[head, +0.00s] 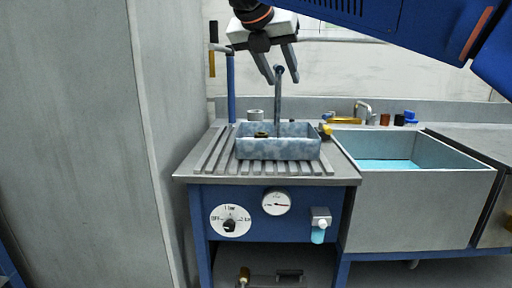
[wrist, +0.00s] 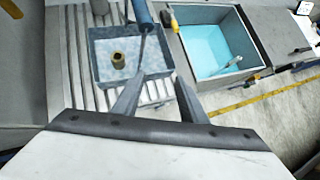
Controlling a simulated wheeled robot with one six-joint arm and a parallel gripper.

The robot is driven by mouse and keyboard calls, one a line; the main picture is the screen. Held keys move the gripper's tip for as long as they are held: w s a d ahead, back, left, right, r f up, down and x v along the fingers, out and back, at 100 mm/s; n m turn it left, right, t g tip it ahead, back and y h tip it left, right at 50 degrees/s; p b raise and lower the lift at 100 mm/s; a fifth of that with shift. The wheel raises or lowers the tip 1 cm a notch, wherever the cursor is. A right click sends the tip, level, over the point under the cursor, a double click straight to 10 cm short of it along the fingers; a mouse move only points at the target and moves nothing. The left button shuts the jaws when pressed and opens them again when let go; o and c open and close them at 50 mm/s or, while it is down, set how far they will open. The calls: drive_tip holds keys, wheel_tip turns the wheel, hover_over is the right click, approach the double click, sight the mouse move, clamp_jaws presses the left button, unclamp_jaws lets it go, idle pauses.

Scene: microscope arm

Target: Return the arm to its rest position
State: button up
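My gripper (head: 278,66) hangs at the top middle of the head view, above the slatted bench, with its two fingers apart and nothing between them. In the wrist view my gripper (wrist: 160,92) also shows its two fingers spread, over the near edge of a grey-blue tray. My blue arm (head: 340,12) reaches in from the upper right of the head view. No microscope shows in either view.
A mottled tray (head: 278,149) sits on the slatted bench (head: 190,165), with a small brass piece (wrist: 118,60) in it. A thin upright post (head: 278,100) stands close to the gripper. A sink (head: 430,180) with blue water is on the right; a wall is left.

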drive_tip(key=s+d+f+m+g+y, duration=0.1)
drive_tip(key=s+d+f+m, duration=0.4)
drive_tip(key=d+f+m, duration=0.35)
drive_tip(key=s+d+f+m+g+y, duration=0.15)
drive_tip(key=s+d+f+m, duration=0.35)
drive_tip(key=d+f, duration=0.55)
drive_tip(key=s+d+f+m, duration=0.1)
drive_tip(key=s+f+m, duration=0.3)
drive_tip(key=f+m, duration=0.2)
drive_tip(key=s+d+f+m+y, duration=0.1)
drive_tip(key=s+f+m, duration=0.4)
drive_tip(key=f, duration=0.5)
drive_tip(key=s+d+f+m+y, duration=0.1)
drive_tip(key=s+d+f+m, duration=0.1)
drive_tip(key=s+f+m, duration=0.2)
wheel_tip(320, 180, down, 4)
drive_tip(key=m, duration=0.3)
drive_tip(key=shift+s+d, duration=0.2)
drive_tip(key=shift+s, duration=0.2)
